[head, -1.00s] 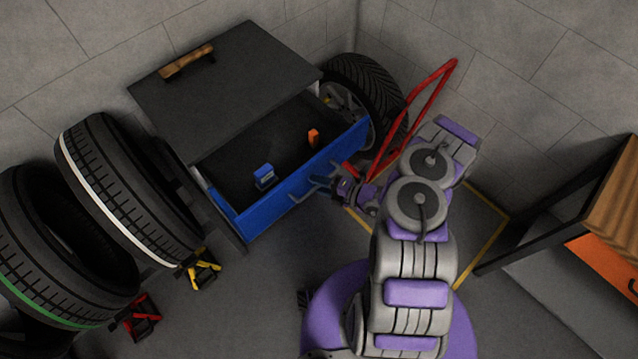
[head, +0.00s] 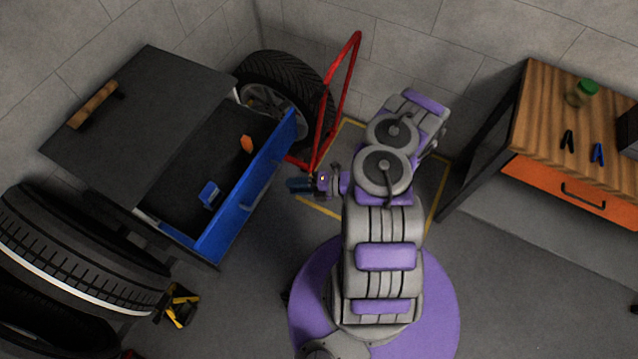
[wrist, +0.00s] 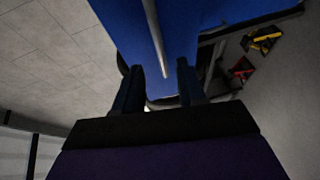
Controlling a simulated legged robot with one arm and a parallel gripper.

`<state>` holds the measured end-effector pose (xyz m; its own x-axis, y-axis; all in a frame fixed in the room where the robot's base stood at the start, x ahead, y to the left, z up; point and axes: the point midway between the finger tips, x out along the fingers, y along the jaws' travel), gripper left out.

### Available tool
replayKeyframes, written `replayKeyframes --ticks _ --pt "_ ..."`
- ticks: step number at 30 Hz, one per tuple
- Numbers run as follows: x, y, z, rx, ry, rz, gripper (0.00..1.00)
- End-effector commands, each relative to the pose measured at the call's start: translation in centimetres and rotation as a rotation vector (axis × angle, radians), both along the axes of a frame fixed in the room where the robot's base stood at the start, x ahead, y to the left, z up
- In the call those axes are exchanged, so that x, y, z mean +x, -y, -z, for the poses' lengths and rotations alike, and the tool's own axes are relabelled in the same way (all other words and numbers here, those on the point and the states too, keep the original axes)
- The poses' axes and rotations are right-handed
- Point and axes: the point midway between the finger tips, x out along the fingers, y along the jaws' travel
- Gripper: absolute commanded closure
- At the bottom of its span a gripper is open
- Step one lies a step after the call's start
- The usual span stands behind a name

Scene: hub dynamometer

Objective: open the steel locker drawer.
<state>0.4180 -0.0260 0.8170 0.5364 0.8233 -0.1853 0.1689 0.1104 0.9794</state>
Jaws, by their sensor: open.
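The steel locker drawer has a blue front (head: 243,195) and stands pulled out of a dark grey cabinet (head: 145,120) in the head view. Its dark inside shows, with a small blue item (head: 209,194) and a small orange item (head: 246,144) lying in it. My gripper (head: 296,186) is to the right of the drawer front, apart from it. In the wrist view the blue front (wrist: 185,30) fills the top, with a grey bar handle (wrist: 155,38) running down it. My gripper's two fingers (wrist: 160,88) are spread apart, and the handle's end shows between them in the picture.
A red frame (head: 338,100) and a tyre (head: 285,85) stand behind the drawer. Tyres (head: 75,245) and a yellow stand (head: 181,306) are at lower left. A wooden-topped bench (head: 550,110) with an orange drawer stands right. Floor between drawer and my base is clear.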

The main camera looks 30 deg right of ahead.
Motion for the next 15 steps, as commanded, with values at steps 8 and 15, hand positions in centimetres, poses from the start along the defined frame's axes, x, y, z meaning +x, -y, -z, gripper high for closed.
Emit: replayKeyframes --ticks 8,15 --pt "-2.6 4.2 -1.0 -0.004 -0.001 0.003 0.60" --pt "-3.8 5.7 -1.2 -0.001 -0.003 0.000 0.60"
